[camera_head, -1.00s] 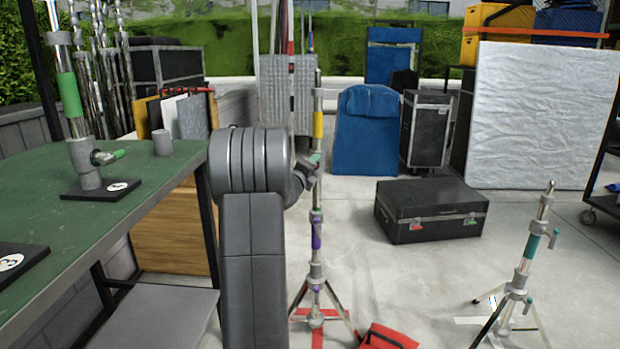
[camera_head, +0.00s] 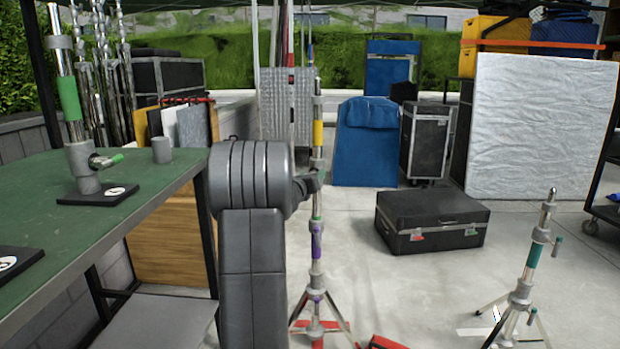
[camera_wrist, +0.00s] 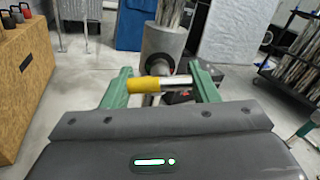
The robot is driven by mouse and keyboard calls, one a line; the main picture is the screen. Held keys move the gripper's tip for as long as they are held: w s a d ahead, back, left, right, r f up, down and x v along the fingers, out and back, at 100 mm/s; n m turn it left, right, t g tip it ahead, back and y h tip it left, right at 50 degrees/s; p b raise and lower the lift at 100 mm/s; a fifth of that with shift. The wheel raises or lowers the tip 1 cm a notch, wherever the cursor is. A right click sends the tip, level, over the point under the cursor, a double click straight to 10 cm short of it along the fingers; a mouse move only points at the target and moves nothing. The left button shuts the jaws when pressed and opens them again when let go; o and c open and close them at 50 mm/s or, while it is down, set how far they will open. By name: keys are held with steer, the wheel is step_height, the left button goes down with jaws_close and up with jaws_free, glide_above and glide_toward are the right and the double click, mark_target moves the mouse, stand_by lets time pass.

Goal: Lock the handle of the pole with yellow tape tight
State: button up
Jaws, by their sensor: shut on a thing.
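The pole with yellow tape (camera_head: 318,134) stands upright on a tripod in the head view, just right of my arm. It also has purple tape lower down. My gripper (camera_wrist: 160,74) has green fingers, one on each side of the handle (camera_wrist: 150,85), a short bar with a yellow end and a silver end. The handle lies level across the gap, in front of the pole's grey collar (camera_wrist: 163,42) in the wrist view. My gripper is shut on the handle. In the head view my wrist meets the pole below the yellow tape, and the fingers are hard to make out.
A green table (camera_head: 150,190) with a pole on a black base stands at the left. A black case (camera_head: 430,220) lies on the floor beyond. A smaller stand (camera_head: 532,255) is at the right. A red thing (camera_head: 388,342) lies near the tripod. Open floor lies between.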

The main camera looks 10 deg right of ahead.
steer(key=shift+m, duration=0.6)
steer(key=o, duration=1)
steer(key=shift+s+a, duration=0.1)
steer(key=p+v, duration=0.1)
steer(key=v, duration=1.2)
steer(key=shift+s+a, duration=0.2)
steer(key=shift+s, duration=0.05)
steer(key=shift+w, duration=0.1)
steer(key=b+x, duration=0.1)
steer(key=x, duration=1.2)
steer(key=shift+w+d, duration=0.3)
